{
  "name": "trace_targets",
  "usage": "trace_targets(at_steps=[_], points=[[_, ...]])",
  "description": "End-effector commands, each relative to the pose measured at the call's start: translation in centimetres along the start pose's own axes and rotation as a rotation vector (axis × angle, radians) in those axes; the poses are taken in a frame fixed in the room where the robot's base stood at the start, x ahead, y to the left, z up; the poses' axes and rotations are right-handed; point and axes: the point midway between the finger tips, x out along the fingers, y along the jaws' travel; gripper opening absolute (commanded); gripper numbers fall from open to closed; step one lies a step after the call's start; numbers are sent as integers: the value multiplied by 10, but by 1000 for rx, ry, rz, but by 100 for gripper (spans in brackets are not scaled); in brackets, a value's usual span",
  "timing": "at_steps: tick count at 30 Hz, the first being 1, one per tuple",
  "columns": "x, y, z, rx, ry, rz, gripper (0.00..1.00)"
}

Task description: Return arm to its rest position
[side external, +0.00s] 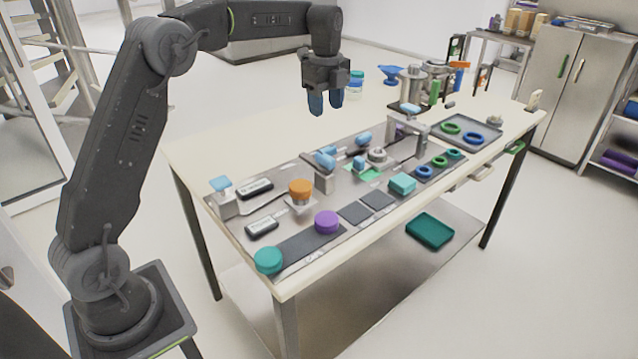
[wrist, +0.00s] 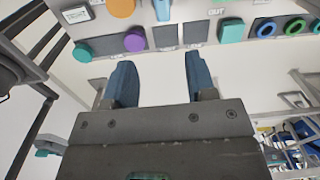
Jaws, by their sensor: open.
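My gripper (side external: 326,103) has two blue fingers pointing down and hangs in the air above the far side of the table (side external: 240,143). In the wrist view the fingers of my gripper (wrist: 160,80) stand apart with nothing between them. It is clear of the objects on the table. My dark grey arm rises from its base at the left and reaches across to the right.
On the table are a teal disc (side external: 268,261), a purple disc (side external: 327,222), an orange-topped piece (side external: 300,188), a teal block (side external: 402,183) and a tray (side external: 470,131) with rings. A green bin (side external: 429,231) lies on the lower shelf. The table's back left is clear.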

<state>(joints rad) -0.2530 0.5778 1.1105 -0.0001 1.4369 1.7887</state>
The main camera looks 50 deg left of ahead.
Motion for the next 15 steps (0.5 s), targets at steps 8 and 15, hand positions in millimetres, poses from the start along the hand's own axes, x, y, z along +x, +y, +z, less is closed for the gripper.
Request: trace_targets(at_steps=[8,15], points=[[-54,75,-48,-387,7,-130,51],[-69,164,-85,-788,83,-249,51]])
